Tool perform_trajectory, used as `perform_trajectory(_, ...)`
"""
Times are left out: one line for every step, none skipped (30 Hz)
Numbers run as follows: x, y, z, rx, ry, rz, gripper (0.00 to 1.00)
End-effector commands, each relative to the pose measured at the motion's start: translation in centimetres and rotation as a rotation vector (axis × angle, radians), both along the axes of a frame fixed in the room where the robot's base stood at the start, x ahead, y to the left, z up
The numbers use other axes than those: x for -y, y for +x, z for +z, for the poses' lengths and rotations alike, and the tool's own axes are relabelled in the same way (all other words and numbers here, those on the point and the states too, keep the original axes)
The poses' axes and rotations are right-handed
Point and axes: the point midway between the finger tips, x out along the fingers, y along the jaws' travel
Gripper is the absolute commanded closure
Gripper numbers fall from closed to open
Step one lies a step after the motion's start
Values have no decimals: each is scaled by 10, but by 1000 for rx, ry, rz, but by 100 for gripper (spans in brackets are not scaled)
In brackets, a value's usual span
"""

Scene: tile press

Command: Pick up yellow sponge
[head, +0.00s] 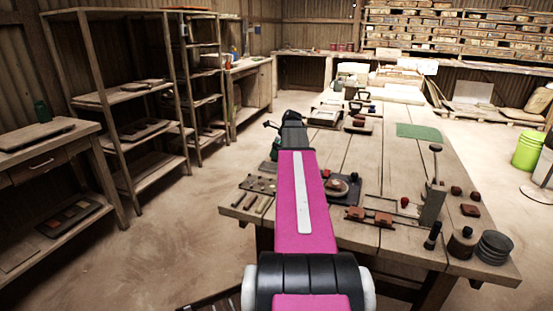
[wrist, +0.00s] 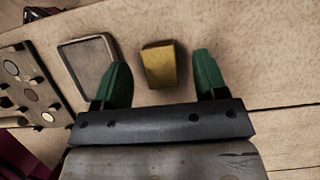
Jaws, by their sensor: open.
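The yellow sponge (wrist: 159,65) is a small dull-yellow block lying on the wooden table top in the wrist view. My gripper (wrist: 163,75) is open, with its two green fingers apart. The sponge shows between the fingers, a little toward the far side, and touches neither one in the picture. The height of the fingers above the table is hard to tell. In the head view my arm reaches over the left part of the table, and the sponge cannot be made out there; my arm may hide it.
In the wrist view a dark-framed tray (wrist: 88,60) lies close to the left finger. A board with round pieces (wrist: 30,88) is further left. In the head view a lever press (head: 433,200) and dark discs (head: 494,247) stand on the right of the table (head: 385,150).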

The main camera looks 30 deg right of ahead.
Motion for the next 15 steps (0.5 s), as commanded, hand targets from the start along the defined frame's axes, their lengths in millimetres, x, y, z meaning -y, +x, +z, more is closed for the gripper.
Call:
perform_trajectory(-2, 3, -7, -1, 1, 0, 34)
perform_trajectory(-3, 4, -10, -1, 1, 0, 34)
perform_trajectory(-4, 5, -14, 0, 0, 1, 34)
perform_trajectory(-5, 5, -16, 0, 0, 0, 34)
perform_trajectory(-5, 6, -18, 0, 0, 0, 34)
perform_trajectory(-5, 6, -19, 0, 0, 0, 34)
perform_trajectory(-5, 6, -19, 0, 0, 0, 34)
perform_trajectory(-5, 6, -19, 0, 0, 0, 34)
perform_trajectory(-5, 6, -19, 1, -1, 0, 34)
perform_trajectory(-5, 6, -19, 1, -1, 0, 34)
perform_trajectory(-5, 6, -18, 1, -1, 0, 34)
perform_trajectory(-5, 6, -18, 1, -1, 0, 41)
perform_trajectory(-5, 6, -18, 1, -1, 0, 50)
perform_trajectory(-5, 6, -18, 1, -1, 0, 60)
perform_trajectory(-5, 6, -18, 1, -1, 0, 73)
